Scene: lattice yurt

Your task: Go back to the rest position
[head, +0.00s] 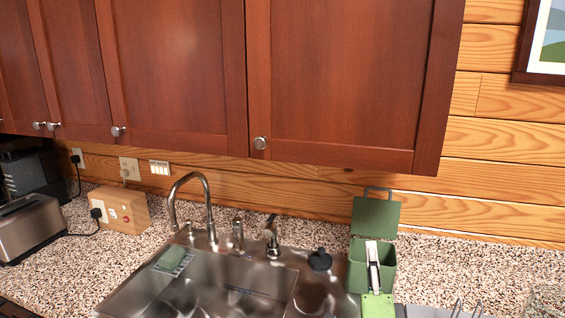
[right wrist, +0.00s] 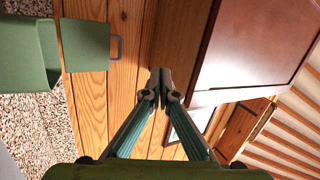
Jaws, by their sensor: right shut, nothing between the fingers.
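My right gripper (head: 372,246) shows in the head view at the lower right, in front of the green box, with its fingers pointing up and away. In the right wrist view its two fingertips (right wrist: 160,85) meet, and nothing is between them. The green box (head: 356,267) stands on the counter right of the sink, its lid (head: 375,217) raised; my gripper hides part of it. The box also shows at the left of the right wrist view (right wrist: 22,55), apart from the fingers. My left gripper is in neither view.
A steel sink (head: 225,275) with a tall faucet (head: 190,185) is set in the speckled counter (head: 455,262). Red-brown wall cabinets (head: 345,75) overhang it. A toaster (head: 30,225) and a wooden socket box (head: 120,207) stand left. A wire rack (head: 467,308) is at the lower right.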

